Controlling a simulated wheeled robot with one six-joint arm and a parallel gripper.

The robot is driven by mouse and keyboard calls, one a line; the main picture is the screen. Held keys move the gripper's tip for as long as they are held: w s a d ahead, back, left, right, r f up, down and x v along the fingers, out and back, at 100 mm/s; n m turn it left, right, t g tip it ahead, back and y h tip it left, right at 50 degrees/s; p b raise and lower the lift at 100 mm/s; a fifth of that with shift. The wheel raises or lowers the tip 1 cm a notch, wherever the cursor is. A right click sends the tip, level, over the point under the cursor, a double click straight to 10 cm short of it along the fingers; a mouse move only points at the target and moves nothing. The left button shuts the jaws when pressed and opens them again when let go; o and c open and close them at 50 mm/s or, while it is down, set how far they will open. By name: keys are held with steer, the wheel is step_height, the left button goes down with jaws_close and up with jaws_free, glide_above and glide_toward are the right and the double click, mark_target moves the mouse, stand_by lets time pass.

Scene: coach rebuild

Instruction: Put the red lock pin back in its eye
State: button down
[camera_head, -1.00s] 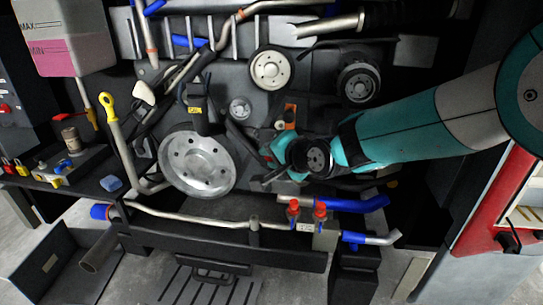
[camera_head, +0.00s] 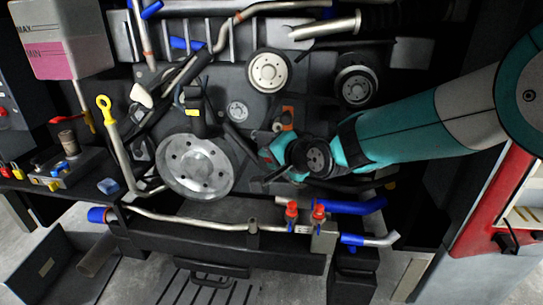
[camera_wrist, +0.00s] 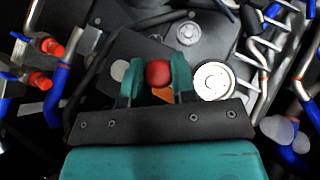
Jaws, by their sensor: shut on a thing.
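The red lock pin shows in the wrist view as a round red head (camera_wrist: 158,73) between the two teal fingers of my gripper (camera_wrist: 155,80). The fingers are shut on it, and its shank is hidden. An orange piece (camera_wrist: 162,94) shows just behind the red head; I cannot tell whether it is the eye. In the head view my gripper (camera_head: 268,160) is in front of the engine, below an orange bracket (camera_head: 288,116). I cannot tell whether the pin touches anything there.
A large silver pulley (camera_head: 196,167) is left of my gripper. A cream pulley (camera_head: 269,70) and a black pulley (camera_head: 356,84) are above. Red-capped valves (camera_head: 291,211) and a blue hose (camera_head: 355,206) lie below. A yellow-ringed dipstick (camera_head: 104,103) stands at left.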

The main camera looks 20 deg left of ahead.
steer(key=shift+w+a, duration=0.2)
steer(key=shift+w, duration=0.65)
steer(key=shift+w+a, duration=0.15)
steer(key=shift+w, duration=0.45)
steer(key=shift+w, duration=0.35)
stand_by(0.6)
steer(key=shift+w+a, duration=0.15)
steer(key=shift+w, duration=0.15)
stand_by(0.4)
steer(key=shift+w+a, duration=0.15)
steer(key=shift+w, duration=0.5)
steer(key=shift+w+a, duration=0.15)
steer(key=shift+w, duration=0.5)
steer(key=shift+w+a+p, duration=0.2)
steer(key=shift+w+p, duration=0.2)
steer(key=shift+w, duration=0.45)
steer(key=shift+c, duration=2.3)
jaws_free()
steer(key=shift+r, duration=0.1)
